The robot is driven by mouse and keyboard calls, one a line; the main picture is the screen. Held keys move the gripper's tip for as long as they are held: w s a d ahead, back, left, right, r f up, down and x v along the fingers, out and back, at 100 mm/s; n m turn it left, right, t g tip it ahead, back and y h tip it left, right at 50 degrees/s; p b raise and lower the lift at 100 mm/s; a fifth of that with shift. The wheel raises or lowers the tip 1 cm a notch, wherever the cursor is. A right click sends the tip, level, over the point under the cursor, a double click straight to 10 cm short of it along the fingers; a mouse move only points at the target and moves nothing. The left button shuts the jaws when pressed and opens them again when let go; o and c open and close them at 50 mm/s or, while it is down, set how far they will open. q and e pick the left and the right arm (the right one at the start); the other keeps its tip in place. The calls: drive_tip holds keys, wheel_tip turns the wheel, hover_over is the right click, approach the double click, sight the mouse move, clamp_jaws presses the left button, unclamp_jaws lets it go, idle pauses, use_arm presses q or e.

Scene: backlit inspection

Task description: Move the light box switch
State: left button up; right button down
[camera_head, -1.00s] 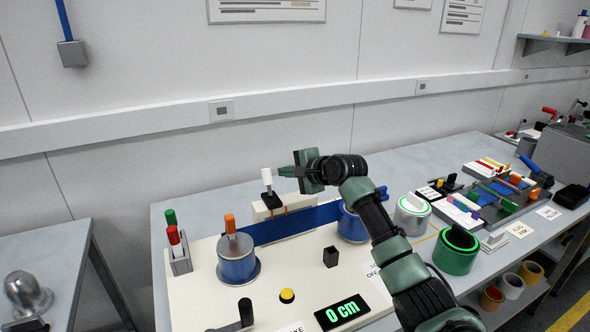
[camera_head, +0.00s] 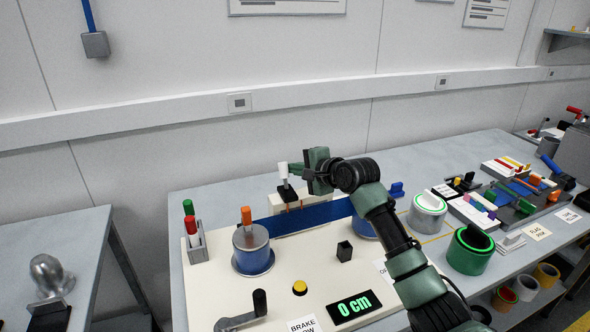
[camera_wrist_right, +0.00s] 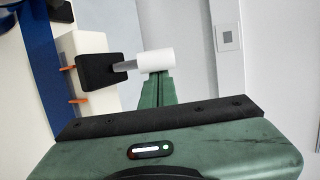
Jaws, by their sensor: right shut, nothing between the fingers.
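The light box switch is a short lever with a white cap (camera_head: 283,172) on a black base (camera_head: 287,194). It stands on a white box with orange marks (camera_head: 300,201) at the back of the cream panel. The lever stands nearly upright in the head view. My right gripper (camera_head: 293,171) is shut and empty, just right of the cap. In the right wrist view the shut fingers (camera_wrist_right: 158,78) end right at the white cap (camera_wrist_right: 157,61), touching it or almost so. The black base (camera_wrist_right: 100,72) is to its left. My left gripper is out of view.
A blue strip (camera_head: 312,216) runs in front of the box. A metal-and-blue cylinder with an orange handle (camera_head: 252,250) and a holder with red and green handles (camera_head: 194,240) stand left. The display (camera_head: 349,307) reads 0 cm. The wall is behind.

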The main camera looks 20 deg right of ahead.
drive_tip(key=shift+s+t+b, duration=0.4)
drive_tip(key=shift+t+b, duration=0.25)
drive_tip(key=shift+t, duration=0.15)
drive_tip(key=s+t+b, duration=0.1)
drive_tip(key=b, duration=0.1)
drive_tip(key=s+n+t+y+b, duration=0.1)
drive_tip(key=t+b, duration=0.1)
drive_tip(key=b, duration=0.1)
drive_tip(key=shift+s+f+t, duration=0.15)
drive_tip(key=shift+f+t, duration=0.15)
drive_tip(key=shift+s+r+b, duration=0.1)
drive_tip(key=shift+s+b, duration=0.2)
drive_tip(key=shift+b, duration=0.25)
drive_tip(key=shift+s+n+t+y+b, duration=0.3)
drive_tip(key=shift+s+t+y+b, duration=0.1)
drive_tip(key=shift+t+b, duration=0.2)
drive_tip(key=shift+s, duration=0.1)
drive_tip(key=shift+s+f+b, duration=0.3)
drive_tip(key=shift+s+b, duration=0.05)
drive_tip(key=shift+b, duration=0.2)
idle(1.4)
drive_tip(key=shift+r, duration=0.1)
idle(0.9)
